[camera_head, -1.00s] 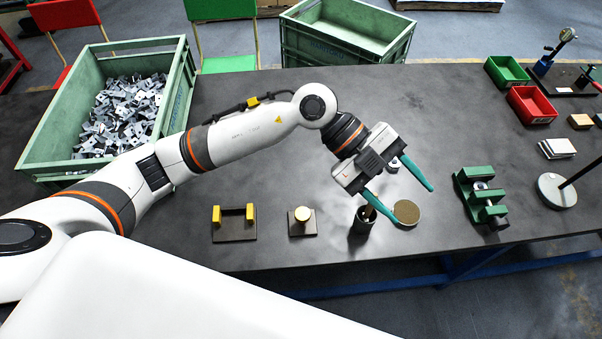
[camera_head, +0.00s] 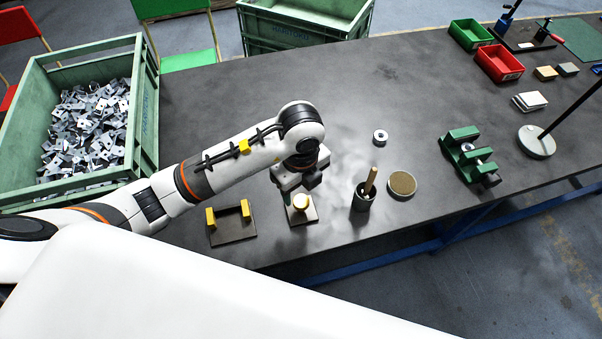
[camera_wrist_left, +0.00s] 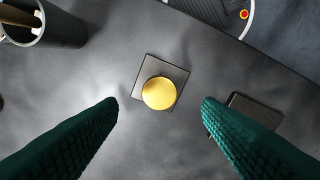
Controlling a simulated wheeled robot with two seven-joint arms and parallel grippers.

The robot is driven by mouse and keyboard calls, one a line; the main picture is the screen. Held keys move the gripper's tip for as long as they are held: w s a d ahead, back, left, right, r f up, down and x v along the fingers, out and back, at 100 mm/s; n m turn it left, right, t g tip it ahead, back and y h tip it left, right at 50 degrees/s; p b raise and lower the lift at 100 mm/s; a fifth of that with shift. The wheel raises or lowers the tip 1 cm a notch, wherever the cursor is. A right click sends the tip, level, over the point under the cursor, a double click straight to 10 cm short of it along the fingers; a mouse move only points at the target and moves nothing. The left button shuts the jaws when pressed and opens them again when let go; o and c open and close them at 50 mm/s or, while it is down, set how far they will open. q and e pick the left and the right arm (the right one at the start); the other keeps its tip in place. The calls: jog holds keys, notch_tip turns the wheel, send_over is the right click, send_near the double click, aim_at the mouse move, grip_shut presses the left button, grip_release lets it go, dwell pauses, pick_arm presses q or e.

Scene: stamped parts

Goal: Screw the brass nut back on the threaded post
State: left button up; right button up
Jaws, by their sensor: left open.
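A round brass nut (camera_head: 301,201) sits over the middle of a small square dark plate (camera_head: 301,216) near the table's front edge. In the left wrist view the nut (camera_wrist_left: 158,93) shows from above as a smooth yellow disc, with the plate (camera_wrist_left: 153,64) around it. No thread of the post shows; the nut hides the plate's centre. My left gripper (camera_head: 298,192) points down above the plate. Its two green fingers are open and empty, apart on either side of the nut in the left wrist view (camera_wrist_left: 160,106). My right gripper is not in view.
A bracket with yellow posts (camera_head: 232,226) stands close left of the plate. A dark cup with a wooden handle (camera_head: 363,197) and a round brown-topped dish (camera_head: 402,184) stand right. A grey ring (camera_head: 380,137) lies behind. A green vise (camera_head: 466,158) is farther right.

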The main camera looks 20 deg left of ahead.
aim_at(301, 200)
pick_arm(q)
notch_tip(301, 200, down, 4)
jog(key=shift+f, duration=0.3)
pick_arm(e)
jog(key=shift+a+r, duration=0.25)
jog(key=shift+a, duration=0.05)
